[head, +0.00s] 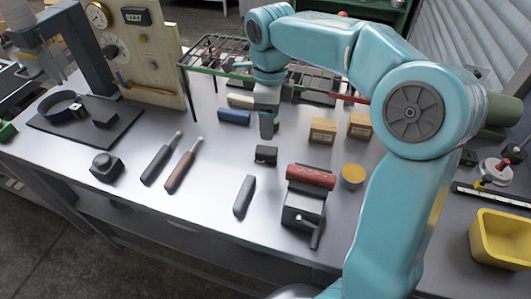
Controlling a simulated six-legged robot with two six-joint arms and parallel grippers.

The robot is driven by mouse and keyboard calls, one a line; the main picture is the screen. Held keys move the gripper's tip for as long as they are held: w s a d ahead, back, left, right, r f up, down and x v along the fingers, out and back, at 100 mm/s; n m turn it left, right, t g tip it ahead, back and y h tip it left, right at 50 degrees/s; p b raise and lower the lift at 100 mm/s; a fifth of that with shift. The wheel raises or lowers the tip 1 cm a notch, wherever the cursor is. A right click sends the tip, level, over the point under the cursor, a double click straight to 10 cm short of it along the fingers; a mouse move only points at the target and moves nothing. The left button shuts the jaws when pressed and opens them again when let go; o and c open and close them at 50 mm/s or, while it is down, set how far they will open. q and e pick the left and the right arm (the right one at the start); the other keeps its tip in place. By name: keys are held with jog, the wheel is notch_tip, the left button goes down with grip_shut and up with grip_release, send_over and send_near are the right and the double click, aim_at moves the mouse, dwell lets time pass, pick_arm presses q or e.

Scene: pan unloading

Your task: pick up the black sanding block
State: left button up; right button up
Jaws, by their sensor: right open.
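My right gripper (267,128) reaches in from the right on a teal arm and points down over the middle of the bench. It is open, with nothing seen between its fingers. A small black block (266,155), which looks like the sanding block, lies on the bench just nearer than the gripper and apart from it. Another black block (104,118) sits on the dark plate (75,135) at the left, so I cannot be sure which is the sanding block. My left gripper is not in view.
A blue block (234,116) and wooden blocks (323,130) flank the gripper. A wire rack (205,52) stands behind. A red roll on a dark vise-like device (303,210), a yellow disc (353,174) and a grey handle (244,196) lie nearer. Bare bench lies left of the handle.

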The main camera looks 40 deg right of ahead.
aim_at(268, 150)
notch_tip(268, 150, down, 10)
jog(key=shift+w+a+f, duration=0.1)
jog(key=shift+f, duration=0.05)
jog(key=shift+c, duration=0.9)
jog(key=c, duration=1)
